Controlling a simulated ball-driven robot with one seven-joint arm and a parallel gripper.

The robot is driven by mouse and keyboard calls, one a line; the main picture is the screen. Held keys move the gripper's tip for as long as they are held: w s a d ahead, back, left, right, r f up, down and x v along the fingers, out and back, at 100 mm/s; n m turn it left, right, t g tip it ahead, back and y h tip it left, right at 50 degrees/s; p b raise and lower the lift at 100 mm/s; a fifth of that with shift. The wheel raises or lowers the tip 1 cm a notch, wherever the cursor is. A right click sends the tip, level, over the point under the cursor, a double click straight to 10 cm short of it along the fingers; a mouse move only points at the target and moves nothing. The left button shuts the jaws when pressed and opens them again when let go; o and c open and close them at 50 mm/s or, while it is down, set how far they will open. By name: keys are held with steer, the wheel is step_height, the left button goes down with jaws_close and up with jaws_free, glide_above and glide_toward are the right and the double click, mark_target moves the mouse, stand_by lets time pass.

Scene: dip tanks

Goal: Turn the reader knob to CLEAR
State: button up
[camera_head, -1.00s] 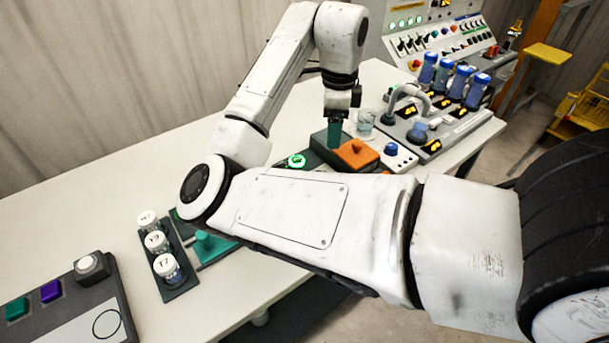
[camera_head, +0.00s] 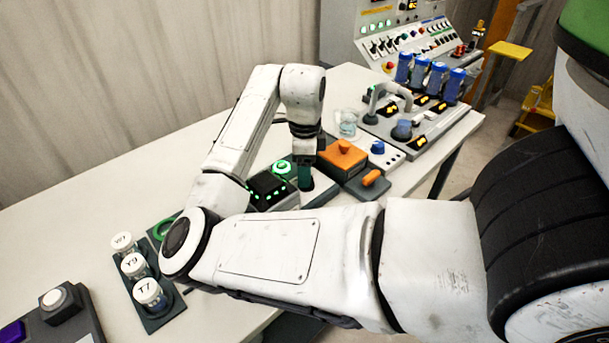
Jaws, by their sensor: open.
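My gripper (camera_head: 304,172) points down over the bench, its teal fingers low beside a dark unit with green lights (camera_head: 268,188) and a glowing green ring (camera_head: 281,167). The gripper is seen from behind and small, and the gap between its fingers does not show clearly. A dark round shape (camera_head: 308,184) lies right at the fingertips; I cannot tell whether they touch it. A blue knob (camera_head: 378,147) stands on a white panel farther right. I cannot tell which knob is the reader's, and no CLEAR label is readable.
An orange-topped box (camera_head: 343,153) and an orange handle (camera_head: 373,178) stand right of the gripper. A glass beaker (camera_head: 348,126) and several blue-capped canisters (camera_head: 421,76) are behind. A rack of white-capped vials (camera_head: 150,292) stands front left.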

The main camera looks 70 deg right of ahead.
steer(key=shift+f, duration=1.55)
steer(key=c, duration=1.1)
